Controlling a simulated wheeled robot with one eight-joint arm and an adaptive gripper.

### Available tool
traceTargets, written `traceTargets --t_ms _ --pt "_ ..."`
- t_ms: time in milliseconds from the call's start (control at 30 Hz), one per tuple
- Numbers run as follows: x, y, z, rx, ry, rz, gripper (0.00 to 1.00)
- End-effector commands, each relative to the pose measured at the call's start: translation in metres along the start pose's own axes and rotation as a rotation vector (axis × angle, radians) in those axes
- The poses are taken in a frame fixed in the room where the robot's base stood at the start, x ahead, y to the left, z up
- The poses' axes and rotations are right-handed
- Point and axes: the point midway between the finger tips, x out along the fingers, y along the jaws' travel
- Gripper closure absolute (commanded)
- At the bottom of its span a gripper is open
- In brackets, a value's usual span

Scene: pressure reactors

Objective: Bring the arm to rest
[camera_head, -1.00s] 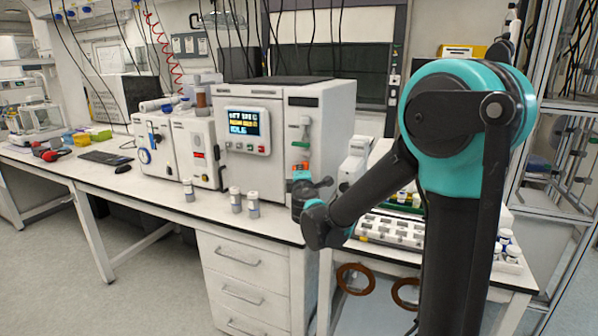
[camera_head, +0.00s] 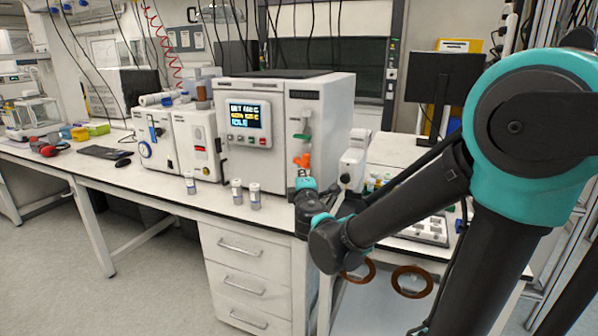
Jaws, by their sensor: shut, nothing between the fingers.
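My arm reaches in from the right, with a large teal and black joint close to the camera and a black link running down left to a dark elbow near the bench's front edge. Beyond the elbow, smaller teal and dark joints rise in front of the right side of the white reactor unit (camera_head: 270,170). My gripper cannot be made out; the arm's far end is small and partly hidden behind its own links. I cannot tell whether the arm touches the unit or the bench.
Several small vials, one a white-capped vial (camera_head: 254,196), stand on the bench (camera_head: 150,194) left of the arm. A rack (camera_head: 427,229) and a monitor (camera_head: 443,82) are at right. Floor is clear at lower left.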

Motion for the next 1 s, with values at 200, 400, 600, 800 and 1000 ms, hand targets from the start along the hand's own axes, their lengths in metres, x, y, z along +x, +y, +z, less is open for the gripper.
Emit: traceTargets --t_ms 200,400,600,800,1000 --pt "-0.012 -0.023 0.067 0.158 -0.157 -0.083 1.00" --pt "-0.060 -0.088 0.170 0.485 -0.457 -0.264 1.00" --pt "-0.144 -0.170 0.226 0.861 -0.754 -0.486 1.00" --pt "-0.223 -0.230 0.218 1.206 -0.948 -0.706 1.00" --pt "-0.260 -0.251 0.193 1.396 -1.011 -0.837 1.00"
